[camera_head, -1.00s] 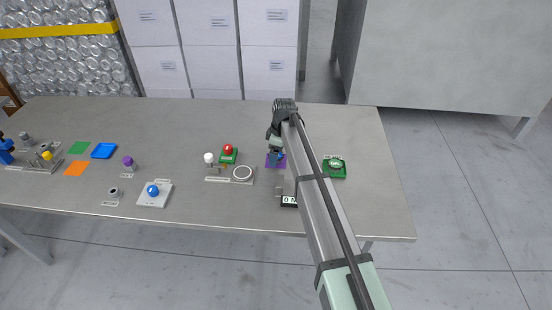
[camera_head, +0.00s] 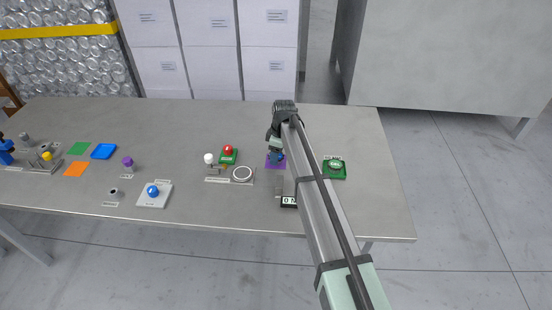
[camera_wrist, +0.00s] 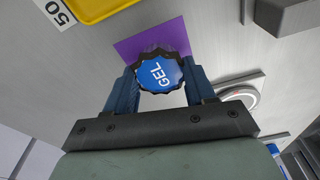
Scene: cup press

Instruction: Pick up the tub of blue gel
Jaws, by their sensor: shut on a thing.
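The tub of blue gel shows in the wrist view as a round blue lid (camera_wrist: 160,75) with a dark ridged rim and the word GEL. My gripper (camera_wrist: 160,88) has its two blue fingers on either side of the tub and is shut on it. The tub is over or on a purple square (camera_wrist: 128,44); I cannot tell whether it touches. In the head view my gripper (camera_head: 276,152) is at the purple square (camera_head: 270,163), and the tub is mostly hidden by the gripper and arm.
A green pad with a round button (camera_head: 335,169) is right of my arm. A white ring plate (camera_head: 243,174), a red button on green (camera_head: 228,153) and a blue ball on a white plate (camera_head: 153,192) stand to the left. A yellow tray (camera_wrist: 100,8) shows in the wrist view.

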